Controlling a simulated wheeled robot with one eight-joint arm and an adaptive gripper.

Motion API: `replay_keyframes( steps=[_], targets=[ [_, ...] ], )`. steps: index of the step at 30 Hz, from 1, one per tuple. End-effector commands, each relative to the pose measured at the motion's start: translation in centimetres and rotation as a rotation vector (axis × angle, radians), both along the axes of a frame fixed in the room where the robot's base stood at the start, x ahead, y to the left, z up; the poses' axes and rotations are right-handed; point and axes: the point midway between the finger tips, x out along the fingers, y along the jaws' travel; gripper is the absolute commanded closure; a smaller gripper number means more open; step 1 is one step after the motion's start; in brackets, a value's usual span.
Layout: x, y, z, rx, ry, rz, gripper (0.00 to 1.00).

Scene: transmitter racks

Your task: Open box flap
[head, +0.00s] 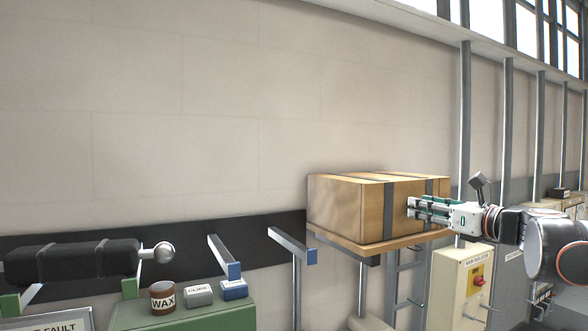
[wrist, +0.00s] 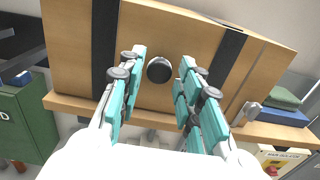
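A closed brown box (head: 340,207) with dark straps sits on a wooden shelf (head: 375,248) against the wall. My gripper (head: 412,208) reaches it from the right in the head view. In the wrist view the box front (wrist: 75,60) fills the upper part, with a round dark knob (wrist: 159,69) on it. My gripper (wrist: 162,75) is open there, with one teal finger on each side of the knob and gaps between. Whether the fingertips touch the box front cannot be told.
A green cabinet (head: 195,315) with a wax jar (head: 163,297) and small boxes stands at lower left. A cream switch cabinet (head: 460,285) with a red switch stands below right of the shelf. Metal posts (head: 465,130) rise behind my arm.

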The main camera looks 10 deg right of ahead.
Motion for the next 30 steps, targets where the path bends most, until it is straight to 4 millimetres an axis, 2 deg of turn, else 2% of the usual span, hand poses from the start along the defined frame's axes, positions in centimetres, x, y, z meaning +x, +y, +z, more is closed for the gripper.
replay_keyframes(
  steps=[1, 3, 17, 30],
  targets=[
    [0.0, -0.1, 0.0, 0.0, 0.0, 0.0, 0.87],
    [0.0, 0.0, 0.0, 0.0, 0.0, -0.001, 1.0],
    [-0.6, -0.2, -0.9, 0.024, -0.065, -0.001, 1.0],
    [-2.6, -0.9, -4.0, 0.146, -0.398, 0.0, 1.0]
  ],
)
